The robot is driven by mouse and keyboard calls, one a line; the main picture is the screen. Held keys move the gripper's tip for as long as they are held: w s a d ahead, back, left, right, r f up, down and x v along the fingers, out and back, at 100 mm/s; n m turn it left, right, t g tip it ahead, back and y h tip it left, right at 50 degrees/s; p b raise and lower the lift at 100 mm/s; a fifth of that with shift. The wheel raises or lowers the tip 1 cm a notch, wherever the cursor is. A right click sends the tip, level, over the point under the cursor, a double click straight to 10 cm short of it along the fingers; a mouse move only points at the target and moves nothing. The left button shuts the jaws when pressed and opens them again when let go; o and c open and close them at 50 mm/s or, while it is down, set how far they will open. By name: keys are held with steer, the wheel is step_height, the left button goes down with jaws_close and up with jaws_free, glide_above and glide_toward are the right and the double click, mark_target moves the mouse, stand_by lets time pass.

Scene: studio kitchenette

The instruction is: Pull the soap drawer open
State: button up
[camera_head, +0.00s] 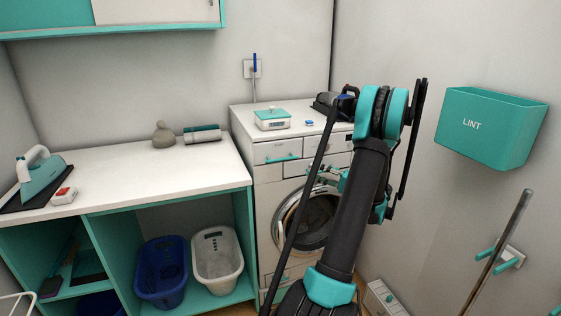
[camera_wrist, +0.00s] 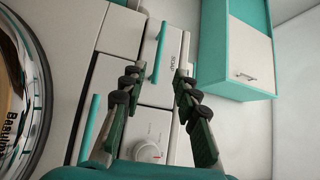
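The soap drawer (camera_head: 275,149) is at the top left of the white washing machine's front and looks closed. Its teal bar handle (camera_head: 283,158) shows in the head view. In the wrist view, which is turned sideways, the handle (camera_wrist: 159,50) lies ahead beside the label "SOAP" on the drawer front (camera_wrist: 174,52). My gripper (camera_wrist: 157,78) is open and empty. Its two dark fingers point toward the handle, whose near end appears between the fingertips. In the head view my gripper (camera_head: 325,172) is right of the handle and apart from it, partly hidden by my arm.
A second teal handle (camera_wrist: 88,130) and a round knob (camera_wrist: 147,151) are near my gripper. The round washer door (camera_head: 309,220) is below. A teal scale (camera_head: 272,119) stands on top. A teal lint bin (camera_head: 491,127) hangs on the right wall.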

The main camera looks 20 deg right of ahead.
mark_target(281, 159)
steer(key=x, duration=1.5)
steer(key=shift+c, duration=0.6)
jaws_close()
